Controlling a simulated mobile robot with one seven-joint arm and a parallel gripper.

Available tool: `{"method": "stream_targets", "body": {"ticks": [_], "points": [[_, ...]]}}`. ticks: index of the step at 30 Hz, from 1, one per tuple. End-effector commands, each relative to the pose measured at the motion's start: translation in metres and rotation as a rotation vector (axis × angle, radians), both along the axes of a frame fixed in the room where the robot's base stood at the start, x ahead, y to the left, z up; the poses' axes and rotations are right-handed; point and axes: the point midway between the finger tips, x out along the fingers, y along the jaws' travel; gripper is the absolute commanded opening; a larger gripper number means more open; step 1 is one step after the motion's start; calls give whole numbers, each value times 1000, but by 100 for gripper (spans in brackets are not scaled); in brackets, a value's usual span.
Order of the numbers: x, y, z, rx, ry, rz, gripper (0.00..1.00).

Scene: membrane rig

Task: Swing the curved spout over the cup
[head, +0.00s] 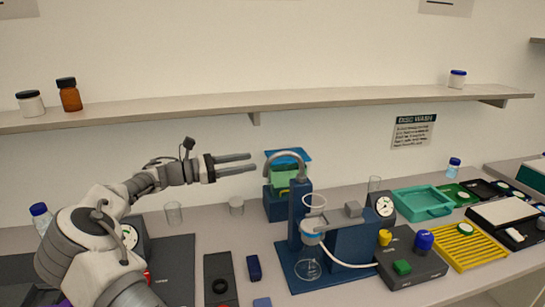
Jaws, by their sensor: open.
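The curved spout (287,154) is a grey arched tube on top of a dark blue column (300,210). It bends over to the left, with its free end in front of or beside a blue and green box. Which vessel is the task's cup is not certain. My gripper (251,162) is open and empty, pointing right, its fingertips just left of the spout and apart from it in the picture.
A glass funnel (314,203) and flask (308,269) stand at the blue rig. A gauge (384,206), a knob box (411,260) and trays fill the right. A shelf (270,106) runs above.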

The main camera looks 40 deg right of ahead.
Motion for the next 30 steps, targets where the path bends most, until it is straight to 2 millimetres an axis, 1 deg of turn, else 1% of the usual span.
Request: {"method": "stream_targets", "body": {"ticks": [1, 6, 9, 12, 18, 25, 26, 30], "points": [[-5, -11, 1, -1, 1, -4, 51], [-19, -43, 1, -1, 1, -3, 51], [-25, -59, 1, -1, 1, -3, 51], [-29, -69, 0, 0, 0, -1, 51], [-33, -79, 0, 0, 0, -1, 51], [-33, -79, 0, 1, -1, 0, 51], [-33, -79, 0, 1, -1, 0, 48], [-33, -79, 0, 1, -1, 0, 22]]}}
